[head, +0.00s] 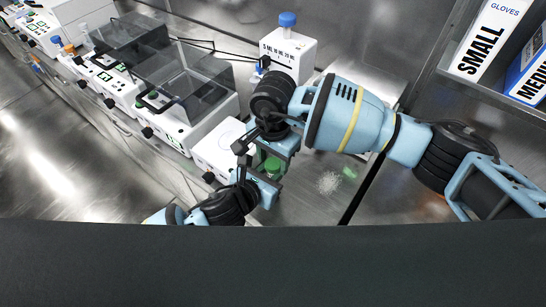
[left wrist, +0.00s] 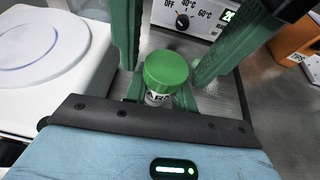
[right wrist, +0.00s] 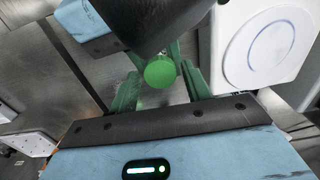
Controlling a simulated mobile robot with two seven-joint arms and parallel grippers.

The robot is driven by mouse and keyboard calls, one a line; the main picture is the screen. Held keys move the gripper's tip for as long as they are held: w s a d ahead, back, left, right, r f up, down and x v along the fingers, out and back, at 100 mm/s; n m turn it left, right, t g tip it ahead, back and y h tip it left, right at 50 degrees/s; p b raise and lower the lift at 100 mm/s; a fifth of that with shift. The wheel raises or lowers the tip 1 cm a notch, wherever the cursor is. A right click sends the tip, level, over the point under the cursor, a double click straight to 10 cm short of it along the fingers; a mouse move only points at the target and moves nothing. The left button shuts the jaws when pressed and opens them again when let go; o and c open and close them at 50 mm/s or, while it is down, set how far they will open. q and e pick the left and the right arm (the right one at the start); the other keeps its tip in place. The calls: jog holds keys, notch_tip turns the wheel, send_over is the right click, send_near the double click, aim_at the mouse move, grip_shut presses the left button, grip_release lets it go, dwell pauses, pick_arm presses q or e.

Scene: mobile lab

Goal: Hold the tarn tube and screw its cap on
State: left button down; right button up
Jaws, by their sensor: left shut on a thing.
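The tarn tube (left wrist: 157,99) is upright, with part of its dark lettering showing. Its green cap (left wrist: 166,70) sits on top; I cannot tell how tightly. The cap also shows in the right wrist view (right wrist: 160,72) and the head view (head: 272,164). My left gripper (left wrist: 160,92) is shut on the tube below the cap. My right gripper (right wrist: 160,85) is open, its green fingers on either side of the cap with gaps. In the left wrist view its fingers reach down from the top, apart. The tube's lower part is hidden.
A white device with a round plate (left wrist: 45,45) stands beside the tube. Instruments with clear lids (head: 185,80) line the left. A white block (head: 288,55) with a blue-capped tube stands behind. Glove boxes (head: 490,40) are at upper right. White granules (head: 329,182) lie on the bench.

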jog(key=shift+o, duration=0.6)
jog(key=shift+r, duration=2.3)
jog(key=o, duration=0.5)
jog(key=shift+o, duration=0.2)
notch_tip(320, 180, up, 12)
pick_arm(q)
jog(key=c, duration=1.1)
grip_release()
